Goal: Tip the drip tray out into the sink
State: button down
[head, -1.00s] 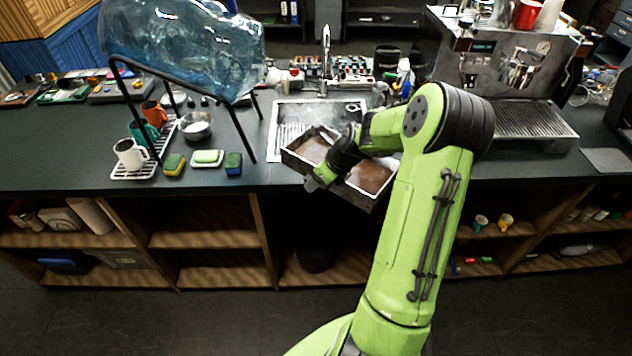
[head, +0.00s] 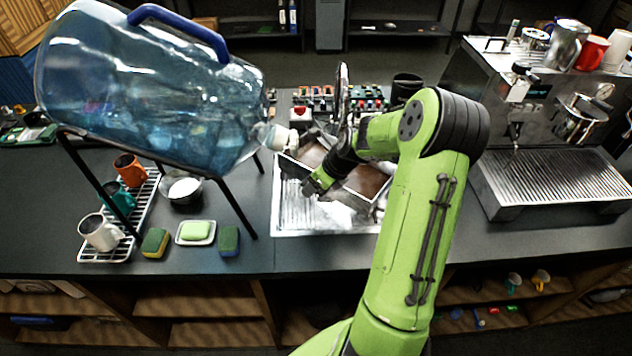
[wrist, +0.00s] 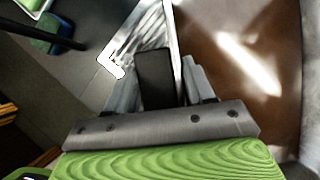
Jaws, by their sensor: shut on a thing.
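The drip tray (head: 366,181) is a rectangular tray with brown liquid in it, held over the sink in the head view. In the wrist view its brown inside (wrist: 252,70) fills the right side. My gripper (head: 318,181) is shut on the tray; its fingers (wrist: 168,80) show in the wrist view at the tray's edge. The steel sink (head: 290,215) lies below the tray, its front part bare. My arm and the tray hide part of the sink. I cannot tell the tray's exact tilt.
A large blue water bottle (head: 150,95) lies on a black stand left of the sink. Mugs on a rack (head: 125,240), a bowl (head: 182,190) and sponges (head: 155,243) are nearby. The faucet (head: 343,90) rises behind the tray. An espresso machine (head: 545,110) stands at right.

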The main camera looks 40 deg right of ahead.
jog(key=shift+s+r+p, duration=0.15)
jog(key=shift+r+p, duration=0.7)
jog(key=shift+w+d+r+y+p, duration=0.2)
jog(key=shift+d+r+y+p, duration=0.15)
jog(key=shift+r+y+p, duration=0.65)
jog(key=r+p, duration=0.1)
jog(key=p, duration=0.1)
jog(key=shift+d+r+m+g+p, duration=0.1)
jog(key=shift+d+m+g+p, duration=0.1)
jog(key=shift+m+g+p, duration=0.15)
jog(key=shift+w+d+r+m+g+y+p, duration=0.1)
jog(key=shift+w+d+r+m+y+p, duration=0.1)
jog(key=shift+d+r+y+p, duration=0.35)
jog(key=shift+w+d+r+m+g+y+p, duration=0.15)
jog(key=shift+d+r+m+y+p, duration=0.15)
jog(key=shift+d+y, duration=0.5)
jog(key=shift+w+d+r+m+g+y+p, duration=0.15)
jog(key=shift+d+r+y+p, duration=0.2)
jog(key=shift+y, duration=0.6)
jog(key=shift+s, duration=0.1)
